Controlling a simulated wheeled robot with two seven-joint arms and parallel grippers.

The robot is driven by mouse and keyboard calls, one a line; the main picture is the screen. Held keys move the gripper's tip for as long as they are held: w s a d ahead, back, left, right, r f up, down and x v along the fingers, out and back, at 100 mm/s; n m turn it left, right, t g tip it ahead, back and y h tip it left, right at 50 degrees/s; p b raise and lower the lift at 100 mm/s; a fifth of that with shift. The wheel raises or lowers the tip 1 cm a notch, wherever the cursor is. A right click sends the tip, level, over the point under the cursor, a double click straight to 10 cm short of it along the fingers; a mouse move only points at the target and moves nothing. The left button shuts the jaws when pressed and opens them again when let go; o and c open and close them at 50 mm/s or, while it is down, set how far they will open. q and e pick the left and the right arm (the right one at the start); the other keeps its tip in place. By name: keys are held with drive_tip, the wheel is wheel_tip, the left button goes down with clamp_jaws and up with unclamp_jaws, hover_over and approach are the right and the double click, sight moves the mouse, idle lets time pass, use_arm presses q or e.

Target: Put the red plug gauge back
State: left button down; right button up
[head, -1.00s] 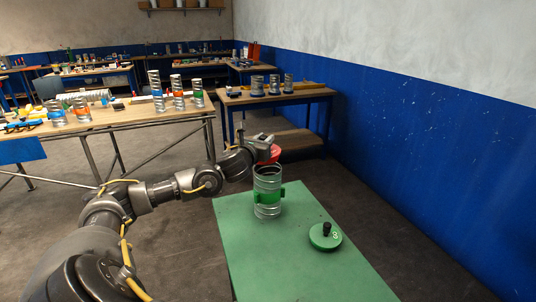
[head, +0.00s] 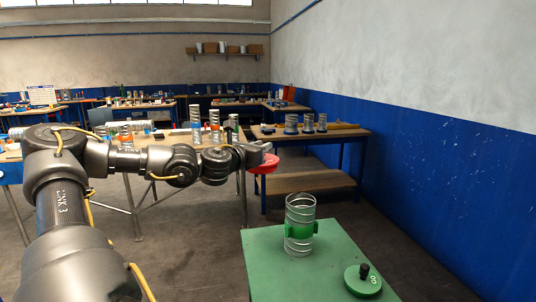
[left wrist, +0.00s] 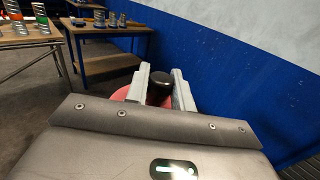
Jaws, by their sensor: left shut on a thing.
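The red plug gauge (head: 264,165) is a red disc held up in the air by my left gripper (head: 268,151). In the left wrist view my left gripper (left wrist: 160,88) is shut on its black knob (left wrist: 160,87), and part of the red disc (left wrist: 120,94) shows beside the fingers. It is above and left of a spiral duct piece (head: 299,215) with a green band, which stands upright on the green table (head: 262,258). A green plug gauge (head: 362,280) with a black knob lies at the table's right. My right gripper is out of view.
A wooden bench (head: 262,133) at the back holds several duct pieces and has a lower shelf. Another long bench (head: 240,158) at the left carries banded spiral ducts (head: 196,122). A blue and grey wall runs along the right. The green table's left part is bare.

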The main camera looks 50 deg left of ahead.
use_arm(q)
drive_tip(key=shift+s+a+r, duration=0.1)
drive_tip(key=shift+s, duration=0.05)
drive_tip(key=w+d+f+m+h, duration=0.1)
drive_tip(key=d+f+m+h, duration=0.3)
drive_tip(key=d+f+h, duration=0.5)
drive_tip(key=w+d+f+m+h, duration=0.25)
drive_tip(key=d+f, duration=0.55)
drive_tip(key=d, duration=0.5)
drive_tip(key=s+d+f+m+h, duration=0.1)
drive_tip(key=s+d+f, duration=0.4)
drive_tip(key=d, duration=0.3)
drive_tip(key=s+d+f+m+g+h, duration=0.1)
drive_tip(key=s+d+f, duration=0.4)
drive_tip(key=d, duration=0.4)
drive_tip(key=shift+s+f+m, duration=0.25)
drive_tip(key=shift+f+m, duration=0.1)
drive_tip(key=shift+f, duration=0.45)
